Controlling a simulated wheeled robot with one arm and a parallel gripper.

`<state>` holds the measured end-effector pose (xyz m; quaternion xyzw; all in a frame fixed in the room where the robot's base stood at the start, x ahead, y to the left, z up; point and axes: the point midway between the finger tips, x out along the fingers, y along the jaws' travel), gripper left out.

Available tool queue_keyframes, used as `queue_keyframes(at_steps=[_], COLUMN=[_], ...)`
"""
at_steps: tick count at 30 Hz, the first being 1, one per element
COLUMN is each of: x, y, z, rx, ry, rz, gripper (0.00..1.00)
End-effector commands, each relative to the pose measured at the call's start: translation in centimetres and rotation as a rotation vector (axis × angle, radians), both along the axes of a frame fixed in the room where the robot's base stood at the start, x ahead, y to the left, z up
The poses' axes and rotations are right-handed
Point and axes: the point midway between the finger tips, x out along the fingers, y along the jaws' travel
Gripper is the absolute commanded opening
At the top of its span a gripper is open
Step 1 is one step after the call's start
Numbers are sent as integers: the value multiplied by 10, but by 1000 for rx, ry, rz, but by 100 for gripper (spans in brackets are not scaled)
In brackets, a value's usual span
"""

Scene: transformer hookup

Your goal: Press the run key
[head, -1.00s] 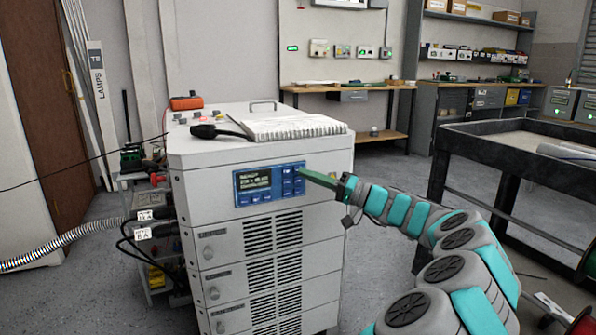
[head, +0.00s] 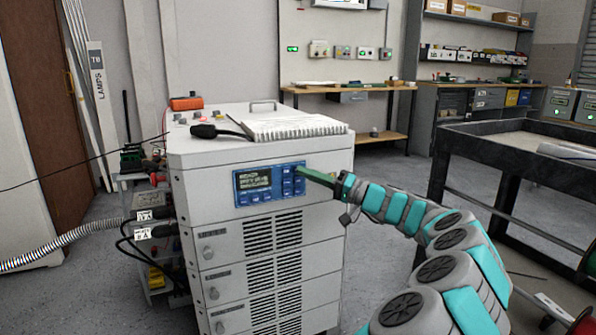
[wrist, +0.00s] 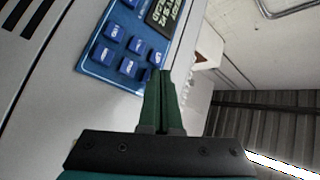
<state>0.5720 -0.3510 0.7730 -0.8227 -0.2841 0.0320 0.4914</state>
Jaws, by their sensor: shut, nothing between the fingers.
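The blue control panel (head: 270,202) is on the front of the grey cabinet, with a lit display (head: 254,180) and several blue keys. My gripper (head: 300,171) is shut and empty, its green fingertips at the panel's upper right corner. In the wrist view the fingertips (wrist: 162,76) lie close beside the keys near the display's edge (wrist: 165,20). Several keys (wrist: 128,67) show there, but their labels are too small to read, so I cannot tell which is the run key. I cannot tell whether the tips touch a key.
The cabinet (head: 200,220) carries an open notebook (head: 295,126) and a black cabled probe (head: 210,131) on top. A dark-framed table (head: 480,150) stands to the right. Cables and a small cart (head: 150,240) are at the left. Floor is clear between cabinet and table.

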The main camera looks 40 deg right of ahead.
Motion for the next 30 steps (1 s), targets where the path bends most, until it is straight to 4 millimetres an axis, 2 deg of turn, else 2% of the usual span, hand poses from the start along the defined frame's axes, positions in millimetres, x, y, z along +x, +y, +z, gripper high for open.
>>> queue_keyframes(at_steps=[22, 30], x=[6, -1], y=[-1, 0], z=[0, -1], rx=[0, -1], ry=[0, -1], rz=[0, 0], gripper=[0, 0])
